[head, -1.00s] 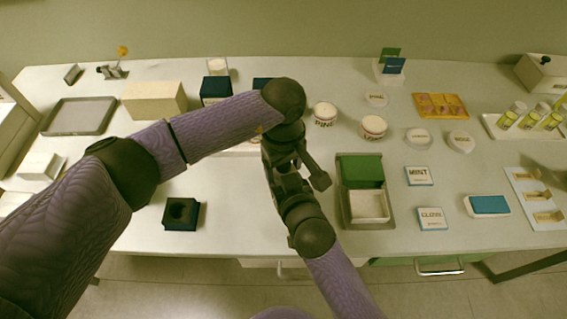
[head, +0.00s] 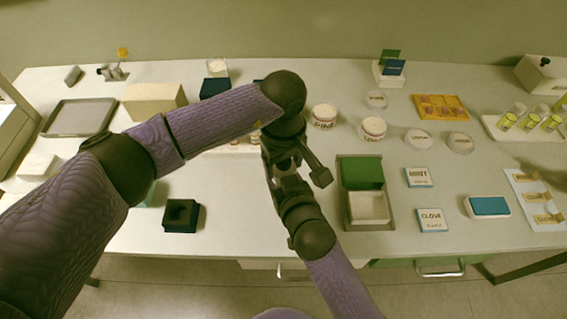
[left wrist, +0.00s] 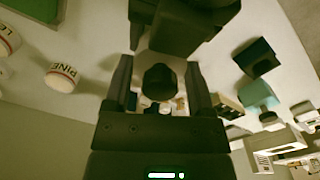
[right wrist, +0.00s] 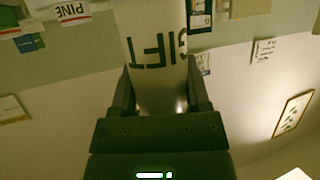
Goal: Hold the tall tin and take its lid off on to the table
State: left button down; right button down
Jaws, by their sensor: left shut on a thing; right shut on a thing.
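The tall tin (right wrist: 156,48) is pale with dark GIFT lettering, upside down in the right wrist view. My right gripper (right wrist: 160,85) is shut on its side. In the left wrist view, my left gripper (left wrist: 160,85) is shut around a pale faceted piece with a dark round knob (left wrist: 160,79), which looks like the lid. In the head view the two grippers meet mid-table, left (head: 284,158) above right (head: 292,188), and my arms hide the tin and lid. Whether the lid is clear of the tin, I cannot tell.
A dark square holder (head: 181,215) stands left of the grippers. The green and white box tray (head: 366,226) is close on the right. PINE tub (head: 324,115) and another tub (head: 372,128) stand behind. The table front between holder and tray is bare.

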pick_arm(q)
jog(key=shift+r, duration=0.4)
notch_tip(320, 180, up, 4)
jog(key=shift+r, duration=0.1)
pick_arm(e)
jog(key=shift+f, duration=0.1)
grip_release()
jog(key=shift+s, duration=0.1)
